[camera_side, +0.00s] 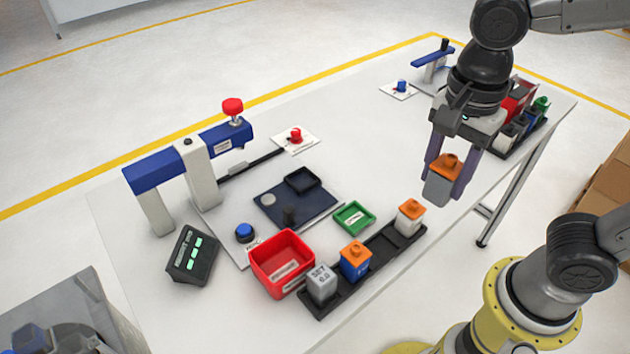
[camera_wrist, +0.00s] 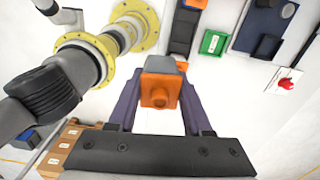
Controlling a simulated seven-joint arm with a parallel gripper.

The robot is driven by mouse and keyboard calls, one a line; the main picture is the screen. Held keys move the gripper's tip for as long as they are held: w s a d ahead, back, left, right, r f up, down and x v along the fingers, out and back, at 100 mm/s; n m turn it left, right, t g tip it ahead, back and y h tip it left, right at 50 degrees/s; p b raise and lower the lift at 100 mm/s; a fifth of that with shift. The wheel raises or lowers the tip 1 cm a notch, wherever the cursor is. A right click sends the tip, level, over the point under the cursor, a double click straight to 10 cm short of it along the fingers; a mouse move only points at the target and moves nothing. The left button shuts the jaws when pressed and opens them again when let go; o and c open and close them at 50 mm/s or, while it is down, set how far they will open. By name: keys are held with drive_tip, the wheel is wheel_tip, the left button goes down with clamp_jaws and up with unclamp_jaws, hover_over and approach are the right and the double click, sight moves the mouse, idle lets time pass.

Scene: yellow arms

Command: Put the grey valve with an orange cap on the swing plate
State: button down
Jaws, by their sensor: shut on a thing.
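My gripper (camera_side: 446,186) is shut on the grey valve with an orange cap (camera_side: 437,190) and holds it upright in the air, right of the rack and above the table's right side. In the wrist view the orange cap of the valve (camera_wrist: 158,93) faces the camera between the two purple fingers. The dark blue plate (camera_side: 290,214), which looks like the swing plate, lies on the table left of my gripper. The nest looks empty. Part of the plate also shows in the wrist view (camera_wrist: 257,28).
A black rack (camera_side: 380,259) holds a white orange-capped piece (camera_side: 411,215), a blue orange-capped piece (camera_side: 355,260) and a grey block (camera_side: 322,284). A red bin (camera_side: 282,265) and green tray (camera_side: 354,217) stand near the plate. A blue-armed press (camera_side: 190,160) stands behind left.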

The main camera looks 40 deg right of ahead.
drive_tip(key=w+a, duration=0.2)
drive_tip(key=w, duration=1)
drive_tip(key=shift+m, duration=0.4)
drive_tip(key=w+f, duration=0.3)
drive_tip(key=w, duration=0.2)
drive_tip(key=w+a+f, duration=0.1)
drive_tip(key=w+f, duration=0.3)
drive_tip(key=w, duration=0.1)
drive_tip(key=w+a+f, duration=0.1)
drive_tip(key=w+f, duration=0.3)
drive_tip(key=w, duration=0.1)
drive_tip(key=shift+f, duration=0.2)
drive_tip(key=shift+w+a+f, duration=0.2)
drive_tip(key=shift+w+f, duration=0.3)
drive_tip(key=shift+f, duration=0.1)
drive_tip(key=shift+w+f, duration=0.1)
drive_tip(key=shift+f, duration=1.55)
drive_tip(key=shift+f, duration=0.15)
drive_tip(key=shift+c, duration=1.6)
unclamp_jaws()
